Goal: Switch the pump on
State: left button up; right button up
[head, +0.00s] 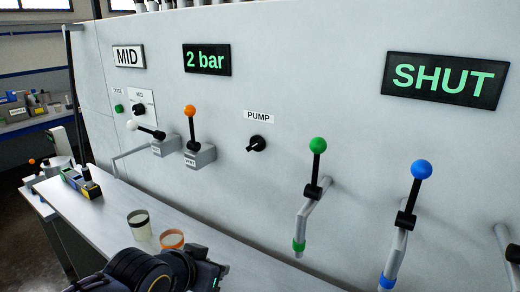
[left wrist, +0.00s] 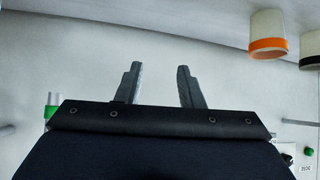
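The pump knob (head: 257,144) is a small black rotary knob on the light grey panel, below a white PUMP label (head: 258,116). Its pointer is angled, but I cannot read its setting. My left gripper (head: 212,270) is low in front of the bench, below the knob and apart from it. In the left wrist view its two fingers (left wrist: 158,78) are spread with nothing between them. The knob cannot be made out in that view. My right gripper is not in view.
Levers with white (head: 131,125), orange (head: 189,111), green (head: 317,145) and blue (head: 421,169) balls stick out around the knob. Displays read MID (head: 129,57), 2 bar (head: 206,60) and SHUT (head: 446,79). Two cups (head: 139,225) (head: 172,239) stand on the bench (head: 110,210).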

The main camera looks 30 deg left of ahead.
pick_arm(q)
jog(key=w+a+r+m+t+y, duration=0.2)
jog(key=w+a+r+m+t, duration=0.3)
jog(key=w+r, duration=0.45)
jog(key=m+t+h+b, duration=0.1)
jog(key=m+t+h, duration=0.25)
jog(key=m, duration=0.35)
send_near(252, 147)
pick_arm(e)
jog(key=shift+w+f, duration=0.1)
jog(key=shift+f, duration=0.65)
pick_arm(q)
jog(key=w+b, duration=0.1)
jog(key=w, duration=0.7)
jog(key=shift+w+d, duration=0.15)
jog(key=shift+w, duration=0.15)
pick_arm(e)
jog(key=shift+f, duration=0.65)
